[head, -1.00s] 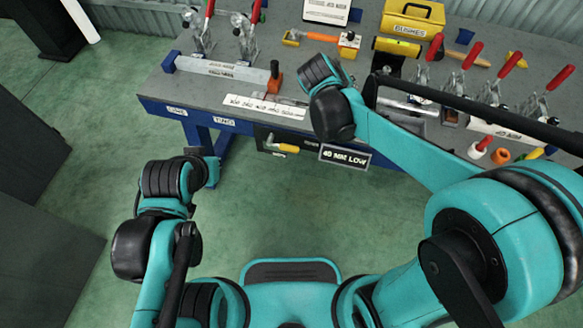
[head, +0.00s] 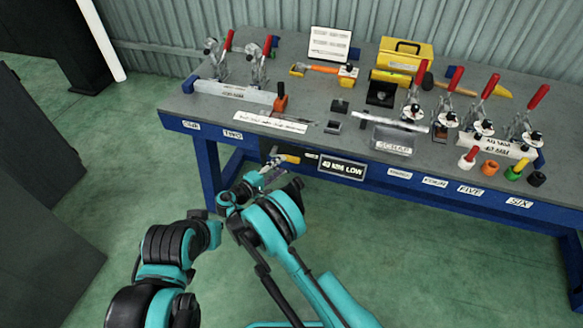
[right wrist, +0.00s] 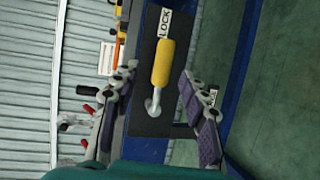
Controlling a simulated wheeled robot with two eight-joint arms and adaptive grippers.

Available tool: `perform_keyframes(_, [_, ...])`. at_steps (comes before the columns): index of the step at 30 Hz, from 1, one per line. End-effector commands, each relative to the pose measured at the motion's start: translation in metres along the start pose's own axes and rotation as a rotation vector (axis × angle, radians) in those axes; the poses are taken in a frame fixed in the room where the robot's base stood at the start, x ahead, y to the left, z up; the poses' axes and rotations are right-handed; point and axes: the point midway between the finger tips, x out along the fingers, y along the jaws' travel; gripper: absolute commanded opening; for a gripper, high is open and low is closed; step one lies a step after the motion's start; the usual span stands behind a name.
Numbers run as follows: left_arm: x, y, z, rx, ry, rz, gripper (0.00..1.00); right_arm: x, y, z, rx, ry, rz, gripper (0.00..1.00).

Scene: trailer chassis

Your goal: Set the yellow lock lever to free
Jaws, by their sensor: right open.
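The yellow lock lever (head: 288,158) is on a dark plate on the bench's blue front. In the right wrist view, the lever (right wrist: 164,62) has a yellow grip and a metal pivot, and its grip points towards the LOCK label (right wrist: 164,22). My right gripper (head: 270,174) is just in front of the lever in the head view. In the right wrist view, the right gripper's (right wrist: 158,75) fingers are open, one on each side of the lever, with visible gaps. My left arm is at the lower left; its gripper (head: 198,214) is barely visible and its fingers cannot be made out.
The 40 mm low sign (head: 342,168) is right of the lever. Above it, the bench (head: 330,85) holds clamps, a scrap tray (head: 392,142), a yellow toolbox (head: 405,55) and coloured cups. The green floor in front is clear.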

Motion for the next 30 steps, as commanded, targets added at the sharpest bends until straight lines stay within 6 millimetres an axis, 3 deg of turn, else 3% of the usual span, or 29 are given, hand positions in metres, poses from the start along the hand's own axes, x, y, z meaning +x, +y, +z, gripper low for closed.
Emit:
perform_keyframes(5, [0.004,0.000,0.003,0.000,0.000,0.000,0.00,0.005,-0.009,-0.002,-0.006,0.000,0.020,0.44])
perform_keyframes(18, [0.021,0.000,0.015,0.000,0.000,0.000,0.00,0.069,-0.008,-0.002,-0.006,0.000,0.018,0.44])
perform_keyframes(29, [0.021,0.000,0.015,0.000,0.000,0.000,0.00,0.075,-0.006,-0.002,-0.006,0.001,0.018,0.44])
perform_keyframes(30, [0.021,0.000,0.015,0.000,0.000,0.000,0.00,0.075,-0.006,-0.002,-0.006,0.001,0.018,0.33])
